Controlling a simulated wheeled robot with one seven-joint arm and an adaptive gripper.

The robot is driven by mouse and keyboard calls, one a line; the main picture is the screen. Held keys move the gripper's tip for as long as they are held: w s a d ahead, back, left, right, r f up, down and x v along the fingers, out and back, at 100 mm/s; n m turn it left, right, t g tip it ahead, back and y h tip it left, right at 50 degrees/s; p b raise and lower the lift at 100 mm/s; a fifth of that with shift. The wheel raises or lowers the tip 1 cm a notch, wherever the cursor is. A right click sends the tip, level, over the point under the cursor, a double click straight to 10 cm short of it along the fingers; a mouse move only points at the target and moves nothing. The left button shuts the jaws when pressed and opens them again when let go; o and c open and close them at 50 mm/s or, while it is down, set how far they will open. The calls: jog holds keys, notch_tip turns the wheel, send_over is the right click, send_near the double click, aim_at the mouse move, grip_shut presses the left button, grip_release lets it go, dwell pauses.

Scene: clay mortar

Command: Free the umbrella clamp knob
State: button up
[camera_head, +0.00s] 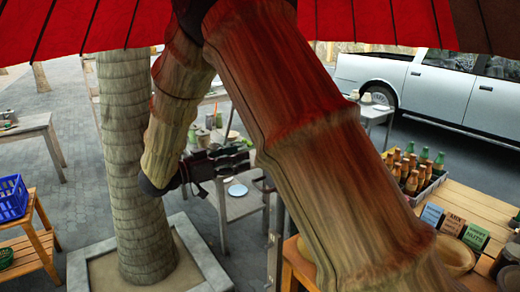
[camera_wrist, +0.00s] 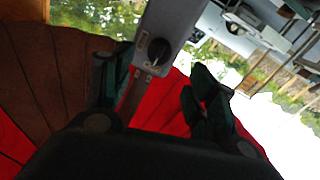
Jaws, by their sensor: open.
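The clamp knob (camera_wrist: 158,50) is a round dark knob with a pale mark on its face, on a grey clamp bar (camera_wrist: 176,20) in the wrist view. My gripper (camera_wrist: 150,72) is open, one dark green finger left of the knob and the other to its right. The knob appears between the fingers or just beyond their tips; I cannot tell the depth, and no contact is clear. The red umbrella canopy (camera_wrist: 172,100) shows behind it and across the top of the head view (camera_head: 365,22). In the head view my gripper (camera_head: 238,160) is small and dark; the knob cannot be made out there.
A thick trunk (camera_head: 125,170) stands in a square planter left of my arm. A small table (camera_head: 236,206) with dishes is behind the gripper. A blue basket (camera_head: 11,198) is at left.

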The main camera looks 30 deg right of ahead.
jog(key=d+p, duration=0.3)
jog(key=d, duration=0.5)
jog(key=shift+w, duration=0.25)
jog(key=shift+d, duration=0.1)
jog(key=c, duration=1)
